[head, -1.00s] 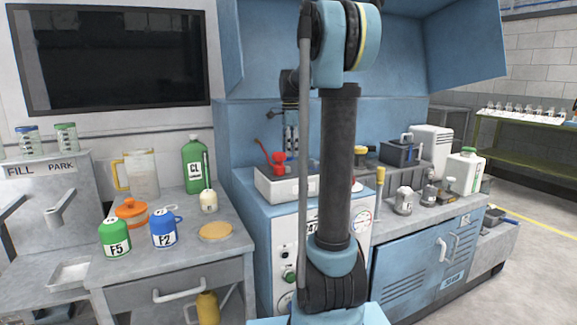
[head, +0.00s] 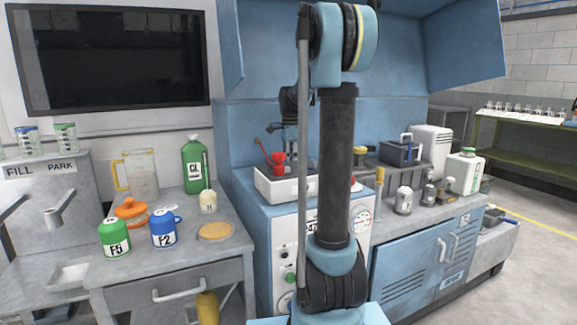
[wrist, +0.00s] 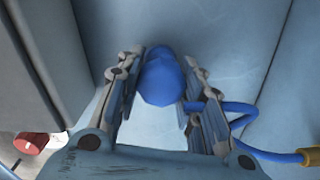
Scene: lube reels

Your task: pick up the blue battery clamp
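The blue battery clamp (wrist: 163,80) shows in the wrist view as a rounded blue body between the two fingers of my gripper (wrist: 166,62). A blue cable (wrist: 238,106) shows beside the right finger and runs to the right. The fingers stand apart with the blue body nearly filling the gap. I cannot tell whether both press on it. In the head view, my gripper is mostly hidden behind my arm, and the clamp cannot be made out.
A black box (head: 396,152) and several containers stand to the right. In the wrist view, a red knob (wrist: 31,142) shows at lower left.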

